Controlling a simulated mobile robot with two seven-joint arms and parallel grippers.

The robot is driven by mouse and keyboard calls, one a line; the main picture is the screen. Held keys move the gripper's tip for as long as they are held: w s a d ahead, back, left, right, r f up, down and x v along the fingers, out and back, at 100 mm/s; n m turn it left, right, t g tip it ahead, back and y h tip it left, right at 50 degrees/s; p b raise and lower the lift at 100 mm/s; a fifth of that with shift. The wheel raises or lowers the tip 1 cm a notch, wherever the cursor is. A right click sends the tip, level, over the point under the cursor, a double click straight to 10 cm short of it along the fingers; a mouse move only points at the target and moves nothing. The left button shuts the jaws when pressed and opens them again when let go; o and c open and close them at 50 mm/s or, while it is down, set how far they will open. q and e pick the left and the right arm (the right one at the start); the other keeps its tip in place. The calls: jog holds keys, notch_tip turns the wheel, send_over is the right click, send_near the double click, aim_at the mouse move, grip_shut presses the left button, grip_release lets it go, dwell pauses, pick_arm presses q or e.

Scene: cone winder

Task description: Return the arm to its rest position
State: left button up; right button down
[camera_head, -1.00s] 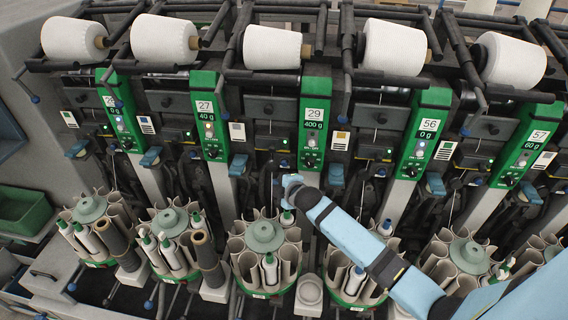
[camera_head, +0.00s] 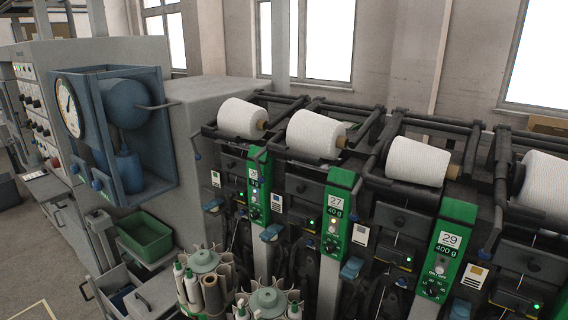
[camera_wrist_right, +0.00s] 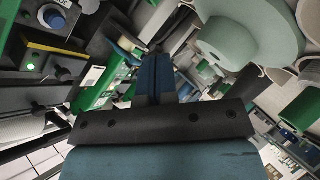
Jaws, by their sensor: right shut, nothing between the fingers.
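My right gripper (camera_wrist_right: 158,75) shows in the right wrist view with its blue fingers together and nothing between them. It is close to the winder: a green panel part (camera_wrist_right: 92,92) with a black body and a lit green light is to its left. A pale green round magazine hub (camera_wrist_right: 250,30) is to its upper right. I cannot tell the exact gap to either. Neither of my arms shows in the head view. My left gripper is not in view.
In the head view, winding units carry white yarn cones (camera_head: 419,161) above green panels (camera_head: 448,255). Bobbin magazines (camera_head: 268,301) stand below. A blue cabinet with a gauge (camera_head: 68,108) and a green bin (camera_head: 145,236) are at the left. Open floor shows at far left.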

jog(key=s+a+f+m, duration=0.1)
jog(key=s+a+m, duration=0.1)
jog(key=s, duration=0.6)
jog(key=s+a+f+m+g+y, duration=0.1)
jog(key=s+a+f+m, duration=0.1)
jog(key=s, duration=0.7)
jog(key=s+a+f+m, duration=0.1)
jog(key=s+a+m, duration=0.2)
jog(key=s, duration=0.6)
jog(key=m, duration=0.2)
jog(key=shift+a+f+m+g, duration=0.15)
jog(key=shift+a+m+g, duration=0.15)
jog(key=shift+m, duration=0.1)
dwell(0.5)
